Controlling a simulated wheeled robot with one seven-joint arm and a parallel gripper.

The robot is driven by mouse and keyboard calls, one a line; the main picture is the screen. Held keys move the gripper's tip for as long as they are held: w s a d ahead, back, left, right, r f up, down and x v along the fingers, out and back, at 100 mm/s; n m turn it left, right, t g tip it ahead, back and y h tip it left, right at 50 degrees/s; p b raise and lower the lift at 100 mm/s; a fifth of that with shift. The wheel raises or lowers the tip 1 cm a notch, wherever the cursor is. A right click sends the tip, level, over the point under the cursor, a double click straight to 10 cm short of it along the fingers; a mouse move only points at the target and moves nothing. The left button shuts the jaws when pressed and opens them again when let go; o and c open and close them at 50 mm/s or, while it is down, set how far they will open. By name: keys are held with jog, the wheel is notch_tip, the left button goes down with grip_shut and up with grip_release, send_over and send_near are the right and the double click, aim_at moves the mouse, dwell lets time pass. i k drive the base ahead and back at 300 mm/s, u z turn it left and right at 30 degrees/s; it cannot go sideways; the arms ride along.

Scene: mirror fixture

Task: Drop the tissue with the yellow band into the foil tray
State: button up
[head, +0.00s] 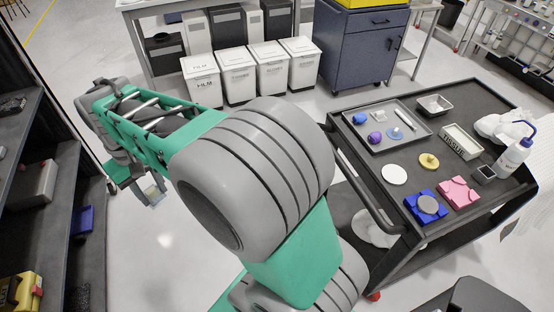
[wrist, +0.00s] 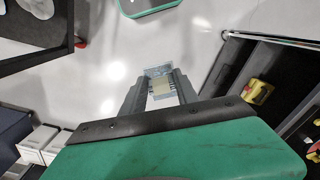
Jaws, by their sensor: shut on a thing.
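My gripper (head: 147,190) hangs over the open floor at the left in the head view, away from the cart. It is shut on a small pale grey-blue piece with a dull yellowish band, the tissue (head: 155,191). In the wrist view, the tissue (wrist: 160,73) shows between and beyond the fingertips (wrist: 162,92). A small silvery tray, which looks like the foil tray (head: 434,105), stands at the far side of the dark cart top. It looks empty and is far to the right of my gripper.
Dark shelves (head: 28,170) stand at the left. Floor between is clear.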

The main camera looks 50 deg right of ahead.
aim_at(435, 108)
jog(key=z, duration=2.9)
jog(key=i, duration=0.5)
jog(key=z, duration=0.2)
jog(key=k, duration=1.3)
jog(key=u, duration=1.45)
jog(key=i, duration=2.4)
jog(key=u, duration=0.1)
